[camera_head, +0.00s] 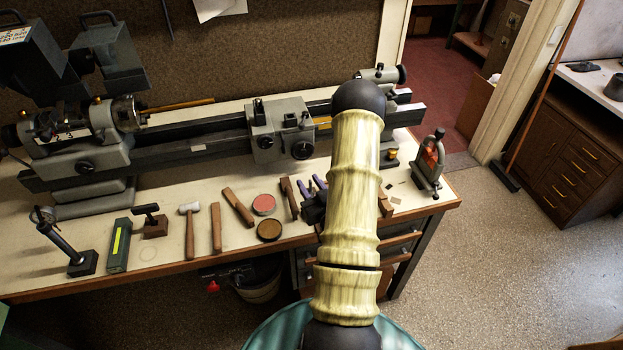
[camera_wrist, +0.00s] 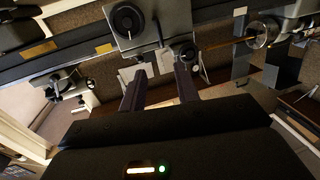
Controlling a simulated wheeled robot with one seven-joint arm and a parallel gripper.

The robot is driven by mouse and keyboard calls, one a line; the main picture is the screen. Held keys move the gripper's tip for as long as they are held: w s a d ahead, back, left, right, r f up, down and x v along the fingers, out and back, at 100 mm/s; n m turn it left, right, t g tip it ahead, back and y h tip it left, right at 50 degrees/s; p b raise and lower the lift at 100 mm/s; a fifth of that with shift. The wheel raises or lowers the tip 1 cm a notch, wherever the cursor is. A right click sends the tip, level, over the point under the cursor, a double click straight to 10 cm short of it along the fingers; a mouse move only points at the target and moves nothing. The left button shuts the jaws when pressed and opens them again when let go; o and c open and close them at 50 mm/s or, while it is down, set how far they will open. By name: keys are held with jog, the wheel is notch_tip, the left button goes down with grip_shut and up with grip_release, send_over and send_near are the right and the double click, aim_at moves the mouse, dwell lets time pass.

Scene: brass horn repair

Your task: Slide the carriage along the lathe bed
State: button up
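The grey carriage (camera_head: 280,131) sits on the lathe bed (camera_head: 200,143), right of the bed's middle, with dark knobs on its front. In the wrist view the carriage (camera_wrist: 160,18) is at the top centre, beyond my fingertips, with a large round knob (camera_wrist: 127,20) and a smaller one at its lower right. My gripper (camera_head: 318,184) is in front of and below the carriage in the head view, partly hidden behind my arm. In the wrist view my gripper (camera_wrist: 159,80) has its two fingers apart, with nothing held between them. I cannot tell whether a fingertip touches the smaller knob.
The headstock (camera_head: 85,135) stands at the bed's left end and the tailstock (camera_head: 385,76) at its right. A mallet (camera_head: 190,228), a red tin (camera_head: 264,204), a brown tin (camera_head: 270,230) and other tools lie along the bench front. An orange-and-grey device (camera_head: 430,160) stands at the right corner.

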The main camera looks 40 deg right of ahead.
jog(key=shift+s+a, duration=0.1)
jog(key=shift+s, duration=0.2)
